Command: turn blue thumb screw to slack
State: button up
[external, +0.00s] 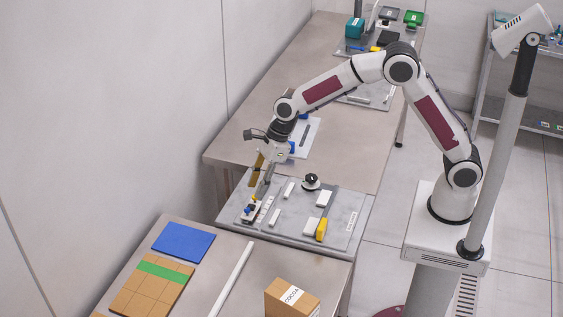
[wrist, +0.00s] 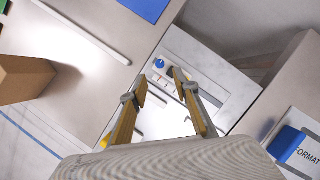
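The blue thumb screw (wrist: 159,63) shows in the wrist view as a small blue knob on a pale fixture, just beyond my fingertips. In the external view the blue thumb screw (external: 247,210) is small, at the left end of the grey board (external: 343,237). My gripper (external: 257,182) points down over that end of the board. In the wrist view my gripper (wrist: 159,79) has its two yellow fingers apart, with nothing held between them. The fingertips look close to the screw, but I cannot tell the exact height gap.
A black knob (external: 311,182), white blocks and a yellow piece (external: 321,229) stand on the board. In front are a blue mat (external: 183,242), a cardboard box (external: 291,298) and a white bar (external: 232,280). A blue-handled item (wrist: 287,143) lies at right in the wrist view.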

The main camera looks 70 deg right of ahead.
aim_at(248, 208)
jog(key=shift+x, duration=3.5)
grip_shut()
